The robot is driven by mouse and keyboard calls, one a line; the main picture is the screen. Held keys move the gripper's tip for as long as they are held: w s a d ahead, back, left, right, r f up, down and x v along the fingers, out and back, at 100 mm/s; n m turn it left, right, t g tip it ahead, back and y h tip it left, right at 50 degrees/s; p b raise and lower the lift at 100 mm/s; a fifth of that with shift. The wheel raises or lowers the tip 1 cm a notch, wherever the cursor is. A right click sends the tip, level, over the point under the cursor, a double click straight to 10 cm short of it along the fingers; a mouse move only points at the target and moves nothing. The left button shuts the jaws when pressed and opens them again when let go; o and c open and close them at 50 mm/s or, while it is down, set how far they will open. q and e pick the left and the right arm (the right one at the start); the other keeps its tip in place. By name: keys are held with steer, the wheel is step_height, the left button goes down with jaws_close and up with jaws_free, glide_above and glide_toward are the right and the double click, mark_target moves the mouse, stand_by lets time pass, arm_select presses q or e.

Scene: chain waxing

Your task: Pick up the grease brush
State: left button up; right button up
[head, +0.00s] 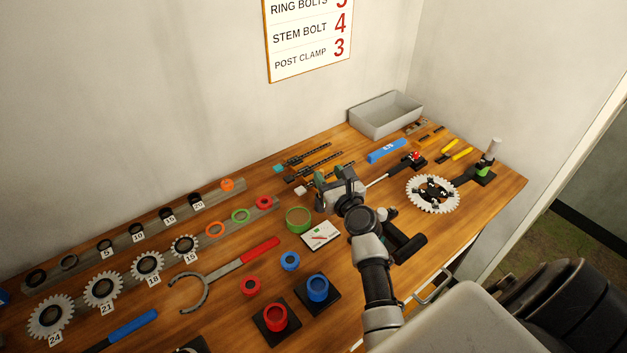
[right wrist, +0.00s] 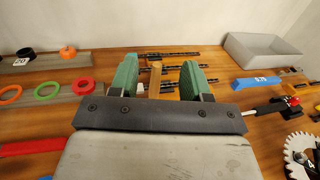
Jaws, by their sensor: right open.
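A wooden stick-like piece (right wrist: 154,79), which looks like the grease brush's handle, shows between the two green fingers of my right gripper (right wrist: 156,80) in the right wrist view. Its far end reaches toward the dark chains; its near end is hidden behind the gripper's dark bar. The fingers are apart, with a gap on each side of the wood. In the head view my right gripper (head: 334,187) is over the back middle of the bench, by the chains, and hides most of what is under it. I cannot tell its exact height. My left gripper is not in view.
Several dark chain pieces (head: 308,158) lie behind the gripper. A grey bin (head: 386,115) stands at the back right, with a blue block (head: 387,151) in front. A white chainring (head: 433,194) is to the right. A green ring (head: 298,219) and white card (head: 321,234) lie close left.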

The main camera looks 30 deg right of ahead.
steer(key=f+b, duration=0.1)
steer(key=f, duration=0.1)
steer(key=s+f+b, duration=0.1)
steer(key=f+b, duration=0.1)
steer(key=s+f+b, duration=0.1)
steer(key=f, duration=0.2)
steer(key=shift+s+a+b, duration=0.1)
steer(key=shift+a+b, duration=0.05)
steer(key=shift+b, duration=0.15)
steer(key=shift+w+r+p, duration=0.25)
steer(key=shift+w+p, duration=0.1)
steer(key=shift+w, duration=1.6)
steer(key=w, duration=0.2)
steer(key=w+d+b, duration=0.1)
steer(key=w, duration=0.1)
steer(key=shift+w+f, duration=0.1)
steer(key=shift+w, duration=0.1)
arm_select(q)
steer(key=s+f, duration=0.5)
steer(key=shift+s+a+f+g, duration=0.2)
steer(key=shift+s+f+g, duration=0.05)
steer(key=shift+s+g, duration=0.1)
arm_select(e)
steer(key=shift+s, duration=0.1)
steer(key=shift+c, duration=1.1)
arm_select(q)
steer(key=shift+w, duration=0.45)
arm_select(e)
jaws_close()
